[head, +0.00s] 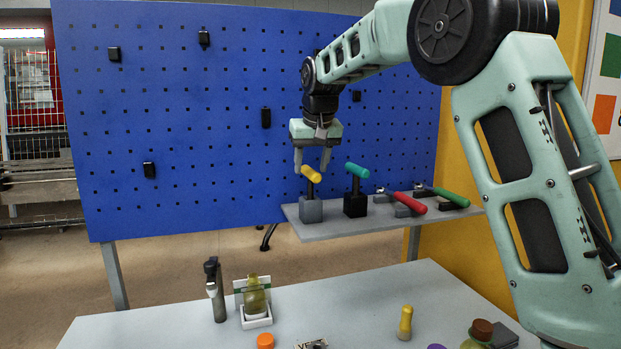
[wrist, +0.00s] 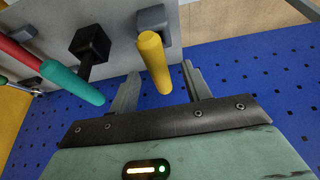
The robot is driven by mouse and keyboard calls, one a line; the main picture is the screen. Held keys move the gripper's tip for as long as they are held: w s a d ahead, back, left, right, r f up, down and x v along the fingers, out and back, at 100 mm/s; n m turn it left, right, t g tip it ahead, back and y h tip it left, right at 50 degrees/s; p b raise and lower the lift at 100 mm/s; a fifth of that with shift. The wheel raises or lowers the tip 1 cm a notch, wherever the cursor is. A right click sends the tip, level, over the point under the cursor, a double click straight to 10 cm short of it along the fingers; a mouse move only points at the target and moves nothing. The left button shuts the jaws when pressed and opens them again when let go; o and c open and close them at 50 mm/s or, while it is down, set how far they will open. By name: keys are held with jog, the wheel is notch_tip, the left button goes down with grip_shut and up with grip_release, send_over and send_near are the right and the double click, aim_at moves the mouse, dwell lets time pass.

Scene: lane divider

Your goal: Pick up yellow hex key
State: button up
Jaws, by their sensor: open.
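The yellow hex key (head: 311,174) has a yellow handle and stands in a grey block (head: 311,210) at the left end of a small grey shelf. My gripper (head: 312,168) is open and points down at the handle. In the wrist view the yellow handle (wrist: 154,62) lies between the two open fingers of my gripper (wrist: 160,82), with a gap visible on each side. I cannot tell whether either finger touches it. The key's shaft is mostly hidden behind the handle in the wrist view.
A teal-handled key (head: 357,170) stands in a black block (head: 355,204) just right. Red-handled (head: 408,202) and green-handled (head: 452,196) tools lie farther along the shelf (head: 372,224). A blue pegboard (head: 200,130) rises behind. A table (head: 340,300) with bottles and small items is below.

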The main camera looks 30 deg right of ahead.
aim_at(311, 169)
jog(key=p+x, duration=0.1)
jog(key=x, duration=0.1)
jog(key=p+x, duration=0.1)
jog(key=x, duration=0.2)
jog(key=shift+w+d, duration=0.2)
jog(key=shift+d, duration=0.05)
jog(key=shift+c, duration=0.3)
grip_shut()
jog(key=shift+r, duration=0.2)
